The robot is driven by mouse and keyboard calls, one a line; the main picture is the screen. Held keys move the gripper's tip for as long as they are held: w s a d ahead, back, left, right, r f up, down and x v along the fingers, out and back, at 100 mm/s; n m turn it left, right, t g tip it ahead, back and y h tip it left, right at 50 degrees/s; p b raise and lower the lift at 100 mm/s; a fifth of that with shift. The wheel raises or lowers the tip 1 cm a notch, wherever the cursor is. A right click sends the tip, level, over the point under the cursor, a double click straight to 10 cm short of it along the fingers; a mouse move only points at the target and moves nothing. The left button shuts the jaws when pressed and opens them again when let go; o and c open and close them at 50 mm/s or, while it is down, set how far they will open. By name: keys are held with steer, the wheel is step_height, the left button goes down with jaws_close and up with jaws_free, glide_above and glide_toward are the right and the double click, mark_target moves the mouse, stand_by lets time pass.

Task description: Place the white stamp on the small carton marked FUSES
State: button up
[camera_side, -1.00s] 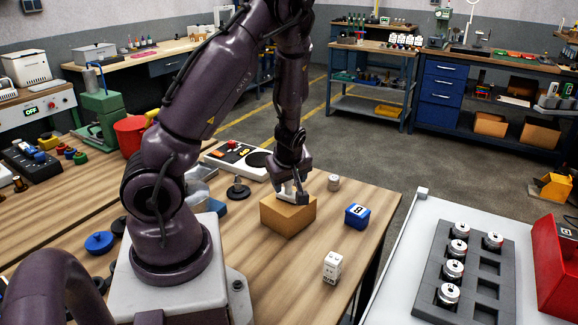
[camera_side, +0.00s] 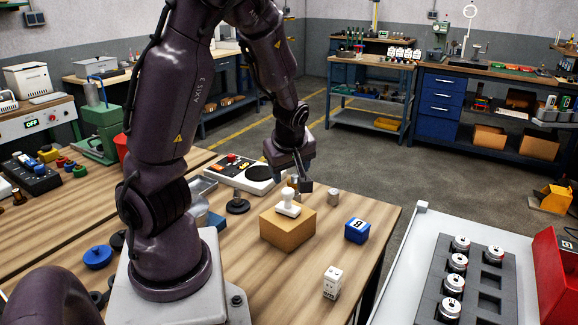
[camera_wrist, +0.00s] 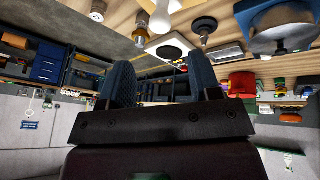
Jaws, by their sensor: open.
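The white stamp (camera_side: 288,204) stands upright, handle up, on top of a small brown carton (camera_side: 287,231) on the wooden table. I cannot read any marking on the carton's visible sides. My gripper (camera_side: 302,178) is open and empty, above and behind the stamp, apart from it. In the wrist view my open gripper (camera_wrist: 161,64) has clear space between its fingers. A white piece that looks like the stamp (camera_wrist: 164,16) is cut off by the top edge there.
A brassy cylinder (camera_side: 293,182) is close to my gripper. A black knobbed piece (camera_side: 238,203) stands left. A grey rack (camera_side: 463,275) holds several cylinders at right.

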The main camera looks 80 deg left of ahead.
steer(key=w+d+r+m+t+h, duration=0.1)
steer(key=d+r+m+t+h, duration=0.15)
steer(key=d+m+h, duration=0.7)
steer(key=s+d+r+m+t+y, duration=0.2)
steer(key=s+d+r+m+y, duration=0.2)
steer(key=d+r+m, duration=0.6)
step_height(320, 180, up, 2)
steer(key=shift+s+r+m, duration=0.15)
steer(key=shift+s+m, duration=0.3)
steer(key=shift+s, duration=0.35)
